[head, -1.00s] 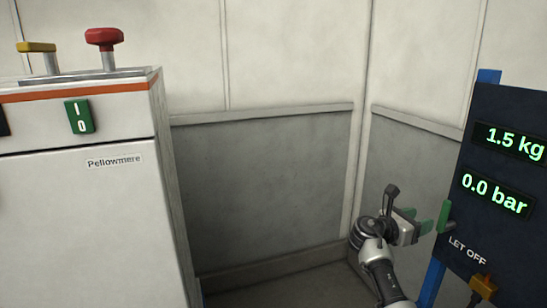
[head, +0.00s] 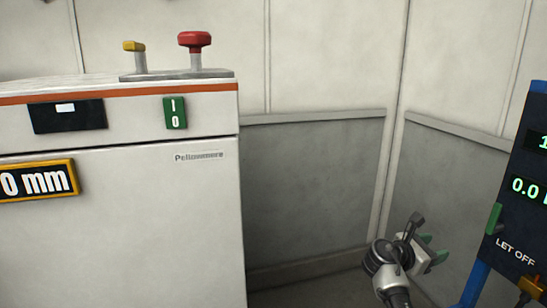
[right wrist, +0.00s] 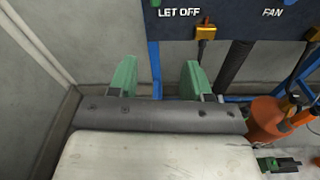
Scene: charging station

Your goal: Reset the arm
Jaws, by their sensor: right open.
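My right gripper (head: 434,248) is at the lower right of the head view, in front of the grey corner wall. Its two green fingers stand apart with nothing between them, and they also show in the right wrist view (right wrist: 160,78). It is beside the dark panel (head: 531,215) and apart from it. In the right wrist view the panel's "LET OFF" label and a yellow fitting (right wrist: 206,33) are beyond the fingers. My left gripper is not in view.
A white cabinet (head: 120,225) with a red knob (head: 194,39), a yellow lever (head: 134,46) and a green switch (head: 175,113) fills the left. An orange cylinder (right wrist: 268,118) stands right of the gripper in the right wrist view. Bare floor lies between cabinet and panel.

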